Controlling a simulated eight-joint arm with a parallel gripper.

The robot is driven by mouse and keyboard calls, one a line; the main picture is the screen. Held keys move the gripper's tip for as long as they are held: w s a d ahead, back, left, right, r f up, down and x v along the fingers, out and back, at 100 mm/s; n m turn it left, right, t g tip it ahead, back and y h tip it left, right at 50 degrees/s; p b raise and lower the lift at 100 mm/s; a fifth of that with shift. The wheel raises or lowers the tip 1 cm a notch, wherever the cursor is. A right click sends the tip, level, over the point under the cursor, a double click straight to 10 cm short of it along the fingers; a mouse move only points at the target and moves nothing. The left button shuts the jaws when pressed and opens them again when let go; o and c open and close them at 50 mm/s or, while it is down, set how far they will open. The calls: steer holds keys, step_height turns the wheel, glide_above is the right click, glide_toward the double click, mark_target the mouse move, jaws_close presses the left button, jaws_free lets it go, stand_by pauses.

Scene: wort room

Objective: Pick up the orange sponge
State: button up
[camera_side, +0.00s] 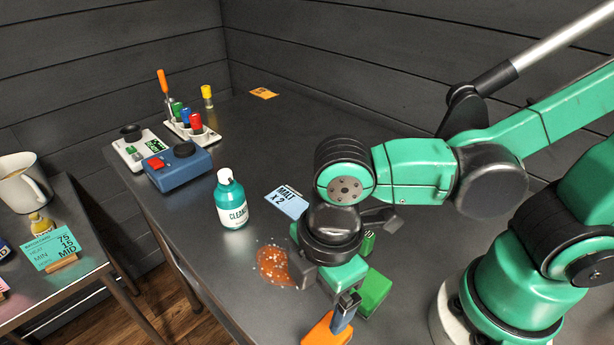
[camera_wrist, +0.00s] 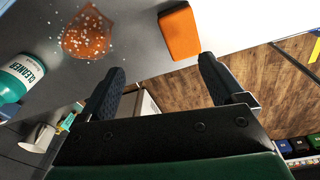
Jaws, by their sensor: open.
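The orange sponge (camera_wrist: 180,33) lies flat on the dark metal table (camera_wrist: 150,55), close to its edge in the wrist view. In the side view its orange block (camera_side: 324,332) shows at the bottom, partly covered by a finger. My gripper (camera_side: 345,312) points down over that part of the table in the side view. In the wrist view my gripper (camera_wrist: 162,68) has its two dark fingers wide apart with nothing between them. The sponge lies beyond the fingertips, nearer the right finger.
A brown spill with pale specks (camera_side: 273,265) lies beside the gripper. A second table (camera_side: 85,262) stands left.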

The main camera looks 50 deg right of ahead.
mark_target(323, 339)
steer(key=shift+s+a+f+n+g+h, duration=0.2)
steer(key=shift+s+a+n, duration=0.1)
steer(key=shift+s+n, duration=0.3)
steer(key=shift+s+a+f+n+g+h, duration=0.1)
steer(key=shift+s+a+f+n+g, duration=0.15)
steer(key=shift+s+n, duration=0.3)
steer(key=shift+a+f, duration=0.1)
steer(key=shift+f, duration=2.6)
jaws_close()
